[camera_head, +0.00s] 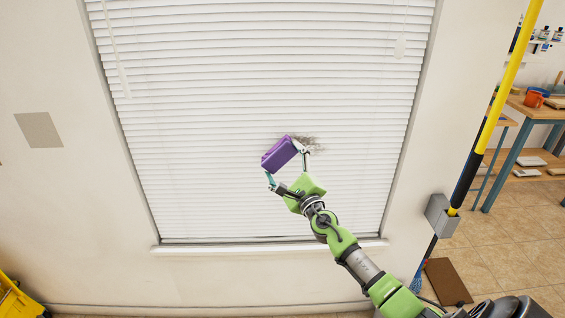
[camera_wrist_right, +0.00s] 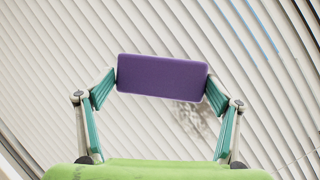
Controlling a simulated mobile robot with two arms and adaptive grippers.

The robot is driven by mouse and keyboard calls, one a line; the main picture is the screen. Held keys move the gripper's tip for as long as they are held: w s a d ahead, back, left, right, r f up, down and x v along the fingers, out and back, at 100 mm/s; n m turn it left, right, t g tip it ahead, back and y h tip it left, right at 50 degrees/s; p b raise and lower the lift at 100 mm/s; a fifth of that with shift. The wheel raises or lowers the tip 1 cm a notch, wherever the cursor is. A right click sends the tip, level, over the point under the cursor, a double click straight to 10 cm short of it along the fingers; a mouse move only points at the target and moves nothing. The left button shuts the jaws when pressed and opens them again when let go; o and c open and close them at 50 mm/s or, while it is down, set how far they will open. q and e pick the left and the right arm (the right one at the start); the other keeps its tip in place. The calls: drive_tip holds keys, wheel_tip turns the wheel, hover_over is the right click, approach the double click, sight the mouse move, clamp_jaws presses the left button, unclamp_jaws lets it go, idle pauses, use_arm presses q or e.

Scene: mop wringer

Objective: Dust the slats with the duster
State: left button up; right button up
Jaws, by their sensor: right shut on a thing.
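White horizontal slats (camera_head: 270,80) of a window blind fill the middle of the head view. A grey patch of dust (camera_head: 308,143) lies on them, and it also shows in the right wrist view (camera_wrist_right: 190,122). My right gripper (camera_head: 287,164) is shut on a purple block-shaped duster (camera_head: 280,153). In the right wrist view the duster (camera_wrist_right: 162,77) sits between both fingertips in front of the slats, with the dust patch partly behind its lower right. I cannot tell whether the duster touches the slats. My left gripper is not in view.
A window sill (camera_head: 270,247) runs below the blind. At the right stand a yellow and black pole (camera_head: 497,100) in a grey bracket (camera_head: 441,215) and a workbench (camera_head: 540,110) with an orange mug (camera_head: 535,97). A yellow object (camera_head: 14,300) is at the lower left.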

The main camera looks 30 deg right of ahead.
drive_tip(key=shift+w+d+b, duration=0.45)
drive_tip(key=shift+w+d, duration=0.05)
drive_tip(key=shift+w, duration=0.25)
idle(0.4)
